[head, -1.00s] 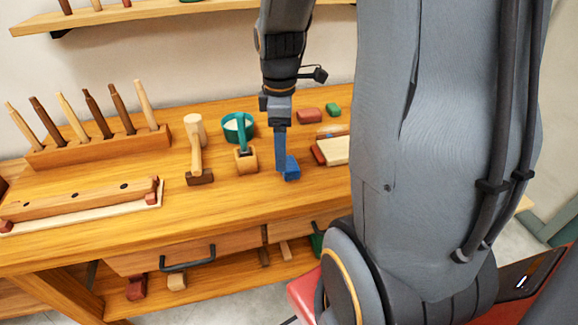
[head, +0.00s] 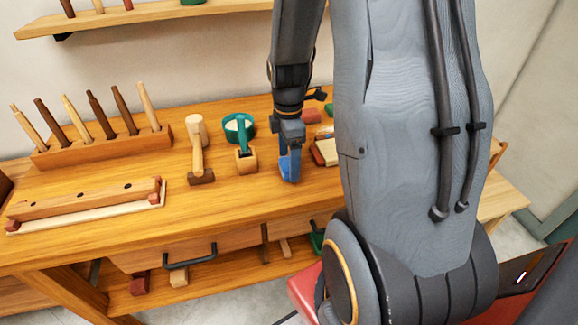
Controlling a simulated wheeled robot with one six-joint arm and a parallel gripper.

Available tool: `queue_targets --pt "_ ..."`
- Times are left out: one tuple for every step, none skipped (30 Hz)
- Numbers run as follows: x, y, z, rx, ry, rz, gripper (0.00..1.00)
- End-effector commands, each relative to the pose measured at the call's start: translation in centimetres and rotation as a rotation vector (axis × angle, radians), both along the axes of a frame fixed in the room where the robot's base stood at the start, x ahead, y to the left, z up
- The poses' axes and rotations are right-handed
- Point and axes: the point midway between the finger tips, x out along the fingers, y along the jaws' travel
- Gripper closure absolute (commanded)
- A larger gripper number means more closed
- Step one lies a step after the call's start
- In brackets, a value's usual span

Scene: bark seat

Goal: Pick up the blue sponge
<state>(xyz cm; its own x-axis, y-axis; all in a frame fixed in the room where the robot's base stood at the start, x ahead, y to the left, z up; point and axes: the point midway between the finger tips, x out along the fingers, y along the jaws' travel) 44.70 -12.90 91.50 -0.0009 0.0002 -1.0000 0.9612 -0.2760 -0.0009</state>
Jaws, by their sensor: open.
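The blue sponge (head: 289,172) lies on the wooden workbench, right of the small wooden box with a teal-handled tool. My gripper (head: 287,168) is open, low over the bench at the sponge. Its fingers overlap the sponge in this view and hide part of it. I cannot tell whether they touch it or straddle it.
On the workbench (head: 250,203), a mallet (head: 197,150), a teal-rimmed bowl (head: 239,127) and the small wooden box (head: 246,161) stand to the left. A pale block (head: 328,150) and a red block (head: 311,116) are close on the right. Clear bench lies in front.

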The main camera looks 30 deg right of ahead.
Motion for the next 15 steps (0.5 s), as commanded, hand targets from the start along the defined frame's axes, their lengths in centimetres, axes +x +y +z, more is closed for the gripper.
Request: queue_targets --pt "-0.05 0.02 -0.38 0.000 0.001 0.000 0.23" --pt "-0.06 0.03 -0.56 0.001 0.002 0.000 0.23" --pt "-0.06 0.03 -0.73 0.000 0.001 0.000 0.23" --pt "-0.04 0.02 -0.80 0.000 0.001 0.000 0.23" --pt "-0.03 0.02 -0.84 0.000 0.000 0.000 0.23" --pt "-0.01 0.01 -0.87 0.000 -0.001 0.000 0.23" --pt "0.00 0.01 -0.87 0.000 -0.001 0.000 0.23" --pt "0.01 0.01 -0.87 0.000 -0.001 0.000 0.23" --pt "0.01 0.01 -0.86 0.000 -0.001 0.000 0.23" --pt "0.01 0.01 -0.86 0.000 -0.001 0.000 0.23" --pt "0.00 0.01 -0.86 0.000 -0.001 0.000 0.23" --pt "0.00 0.01 -0.85 0.000 -0.001 0.000 0.30" --pt "0.00 0.01 -0.85 0.000 -0.001 0.000 0.35" --pt "0.00 0.01 -0.85 0.000 -0.001 0.000 0.40" --pt "0.00 0.01 -0.85 0.000 -0.001 0.000 0.47"
